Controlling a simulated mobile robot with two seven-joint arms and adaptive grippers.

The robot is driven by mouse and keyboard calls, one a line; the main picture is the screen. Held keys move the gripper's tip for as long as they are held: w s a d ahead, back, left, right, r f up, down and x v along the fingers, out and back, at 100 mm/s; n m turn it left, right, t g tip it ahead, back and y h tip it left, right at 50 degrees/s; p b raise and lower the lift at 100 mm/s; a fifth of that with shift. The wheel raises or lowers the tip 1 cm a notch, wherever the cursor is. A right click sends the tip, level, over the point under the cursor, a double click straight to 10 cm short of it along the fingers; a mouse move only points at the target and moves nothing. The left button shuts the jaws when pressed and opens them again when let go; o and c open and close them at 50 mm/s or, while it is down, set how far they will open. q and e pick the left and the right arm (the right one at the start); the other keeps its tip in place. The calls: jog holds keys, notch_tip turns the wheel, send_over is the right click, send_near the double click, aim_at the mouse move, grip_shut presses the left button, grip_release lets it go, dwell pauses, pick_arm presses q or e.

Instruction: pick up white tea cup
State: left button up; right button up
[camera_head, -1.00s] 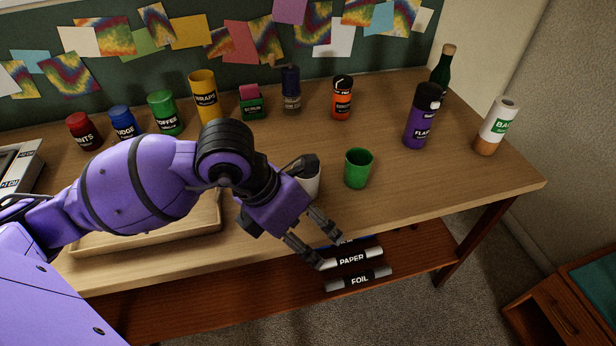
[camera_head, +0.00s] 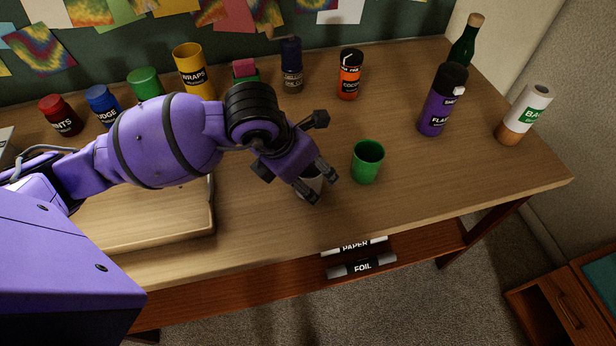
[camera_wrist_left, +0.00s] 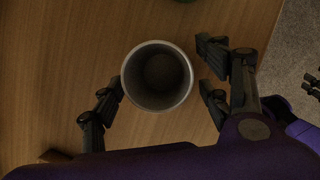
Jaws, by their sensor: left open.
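The white tea cup (camera_head: 309,187) stands on the wooden table, mostly hidden behind my left gripper in the head view. In the left wrist view, the cup (camera_wrist_left: 157,100) shows from above as a round, empty, greyish white cup. My left gripper (camera_head: 320,160) is open over and around the cup. In the wrist view, one finger is left of the cup and two are right of it, with gaps between. Dark finger-like parts (camera_wrist_left: 312,86) at the wrist view's right edge look like my right gripper; their opening is unclear.
A green cup (camera_head: 367,163) stands close to the right. A shallow wooden tray (camera_head: 150,240) lies to the left under my arm. Several containers line the back, including an orange one (camera_head: 349,76) and a purple bottle (camera_head: 442,100). The front-right tabletop is clear.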

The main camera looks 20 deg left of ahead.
pick_arm(q)
jog(key=shift+x, duration=1)
jog(key=shift+w, duration=0.1)
pick_arm(e)
jog(key=shift+w+a+r, duration=0.2)
jog(key=shift+w+r, duration=0.25)
jog(key=shift+w, duration=0.25)
pick_arm(q)
jog(key=c, duration=1.4)
pick_arm(e)
jog(key=shift+s+f, duration=0.2)
jog(key=shift+f, duration=0.05)
